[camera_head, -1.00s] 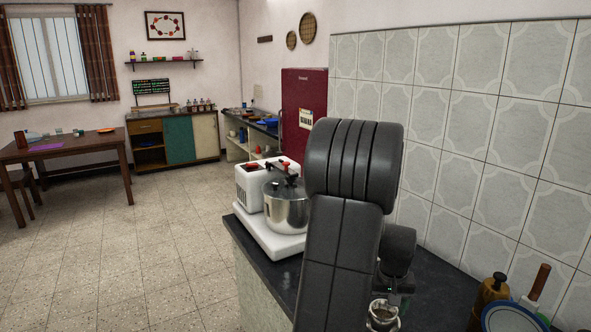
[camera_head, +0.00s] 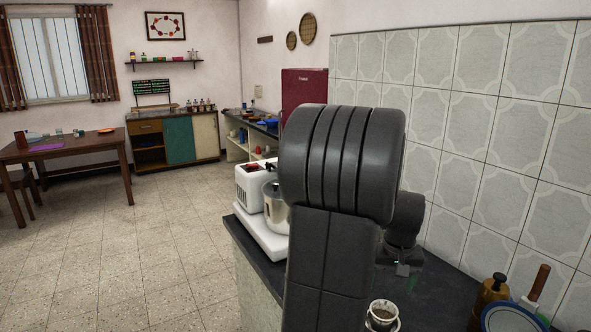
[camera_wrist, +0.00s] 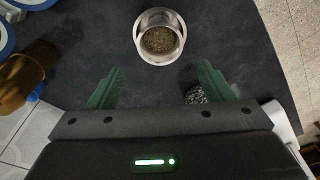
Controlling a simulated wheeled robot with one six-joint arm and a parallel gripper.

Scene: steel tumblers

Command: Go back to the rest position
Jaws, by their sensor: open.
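My gripper (camera_wrist: 160,82) is open and empty; its two green fingers stand wide apart in the wrist view. A steel tumbler (camera_wrist: 160,20) with brown grainy contents stands upright on the dark counter, beyond the fingertips and apart from them. The tumbler also shows at the bottom of the head view (camera_head: 382,322), partly cut by the frame edge. In the head view my arm fills the middle and hides part of the counter; the gripper's fingers are hard to make out there.
A white machine with a steel pot (camera_head: 275,205) stands on the counter (camera_head: 440,290), partly behind my arm. A brown bottle (camera_head: 489,300) and a blue-rimmed plate (camera_head: 510,318) are at the right. The tiled wall (camera_head: 480,130) is behind. A small dark speckled object (camera_wrist: 195,95) lies by the right finger.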

